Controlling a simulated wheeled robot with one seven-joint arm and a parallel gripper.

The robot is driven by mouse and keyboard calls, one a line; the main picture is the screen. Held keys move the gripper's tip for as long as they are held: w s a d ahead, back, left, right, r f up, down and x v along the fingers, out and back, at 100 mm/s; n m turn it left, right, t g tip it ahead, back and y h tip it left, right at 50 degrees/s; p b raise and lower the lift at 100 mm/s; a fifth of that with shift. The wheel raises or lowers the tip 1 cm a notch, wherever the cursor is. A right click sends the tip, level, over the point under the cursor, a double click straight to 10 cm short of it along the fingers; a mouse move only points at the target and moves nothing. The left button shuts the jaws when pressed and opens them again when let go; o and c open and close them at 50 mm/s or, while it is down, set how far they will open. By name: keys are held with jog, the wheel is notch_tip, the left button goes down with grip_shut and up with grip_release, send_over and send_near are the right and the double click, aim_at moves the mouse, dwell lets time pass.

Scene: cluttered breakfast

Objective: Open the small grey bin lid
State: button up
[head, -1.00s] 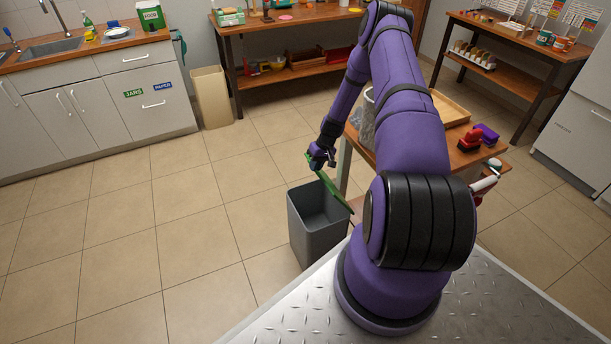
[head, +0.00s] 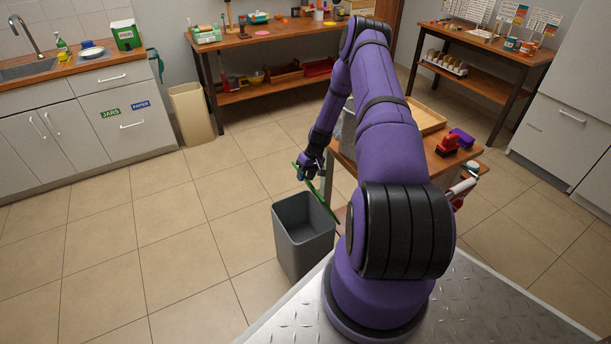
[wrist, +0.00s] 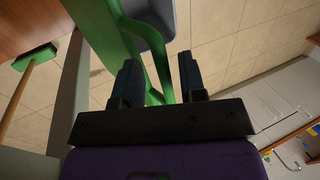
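The small grey bin (head: 303,245) stands on the floor beside my base, with its dark inside visible from above. Its green lid (head: 326,197) is raised and steeply tilted along the bin's right side. My gripper (head: 309,172) is at the lid's upper end. In the wrist view, my gripper (wrist: 160,72) has its two dark fingers apart, with the green loop handle (wrist: 160,62) of the lid between them. A gap shows between the handle and the right finger. Contact with the left finger cannot be told. Part of the grey bin (wrist: 152,32) shows beyond the handle.
A wooden table (head: 468,158) with a tray (head: 425,117), a red item and a purple item stands right of the bin, partly behind my arm. A tan bin (head: 191,114) stands by the cabinets. Floor left of the grey bin is clear.

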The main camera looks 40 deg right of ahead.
jog(key=shift+r, duration=0.1)
jog(key=shift+w+r, duration=0.1)
jog(key=shift+r, duration=0.2)
jog(key=r, duration=0.1)
jog(key=s+r, duration=0.1)
jog(key=shift+s+a+r, duration=0.3)
jog(key=shift+a+r, duration=0.05)
jog(key=shift+r, duration=0.05)
jog(key=s+a+r, duration=0.1)
jog(key=s+a, duration=0.6)
jog(key=s, duration=0.5)
jog(key=shift+s+r, duration=0.2)
jog(key=shift+s, duration=0.1)
